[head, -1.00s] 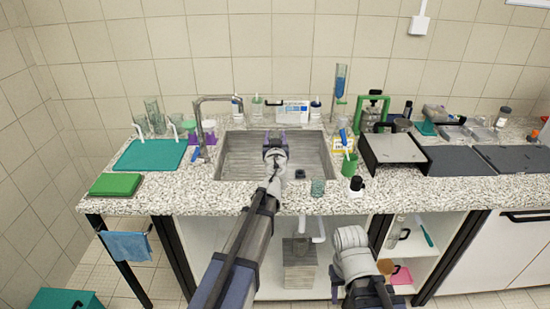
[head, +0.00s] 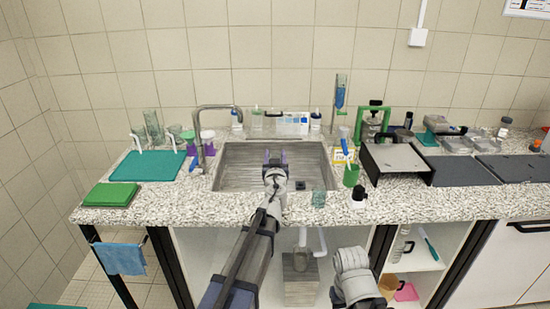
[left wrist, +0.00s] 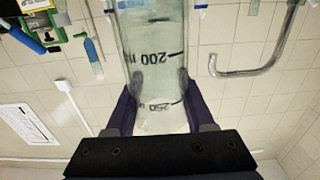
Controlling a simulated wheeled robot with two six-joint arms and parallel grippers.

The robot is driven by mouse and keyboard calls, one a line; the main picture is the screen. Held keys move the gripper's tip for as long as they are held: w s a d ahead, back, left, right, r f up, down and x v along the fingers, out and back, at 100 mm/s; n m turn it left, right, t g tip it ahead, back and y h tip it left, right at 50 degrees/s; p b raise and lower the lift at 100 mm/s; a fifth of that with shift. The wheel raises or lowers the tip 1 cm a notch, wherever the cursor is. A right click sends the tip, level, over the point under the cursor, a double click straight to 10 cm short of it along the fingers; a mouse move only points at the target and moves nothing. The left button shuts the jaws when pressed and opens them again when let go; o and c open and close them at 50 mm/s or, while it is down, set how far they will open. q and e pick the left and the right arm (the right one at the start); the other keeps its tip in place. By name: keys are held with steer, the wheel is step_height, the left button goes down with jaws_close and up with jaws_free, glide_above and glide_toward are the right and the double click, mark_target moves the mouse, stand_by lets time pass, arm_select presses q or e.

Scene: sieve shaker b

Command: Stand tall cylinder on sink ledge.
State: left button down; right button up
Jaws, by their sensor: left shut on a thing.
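My left gripper (head: 275,158) is over the sink (head: 235,178), shut on a clear cylinder (left wrist: 155,65). In the left wrist view the cylinder sits between the two dark fingers, with 200 and 250 marks printed upside down in the picture. In the head view the clear cylinder is hard to make out against the background. The sink ledge (head: 250,137) runs behind the basin, beyond my gripper. My right gripper (head: 340,294) is low in front of the counter; its fingers are mostly hidden.
The faucet (head: 213,108) rises at the sink's left back. Bottles and a white-blue box (head: 291,124) line the back. A cylinder with blue liquid (head: 340,95) stands at back right. A small beaker (head: 318,198), green cup (head: 350,174) and dark bottle (head: 358,196) are at the right.

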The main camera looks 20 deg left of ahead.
arm_select(q)
steer(key=shift+f, duration=0.2)
steer(key=shift+c, duration=1.3)
jaws_free()
steer(key=shift+r, duration=0.1)
steer(key=shift+r, duration=0.25)
steer(key=v, duration=1.2)
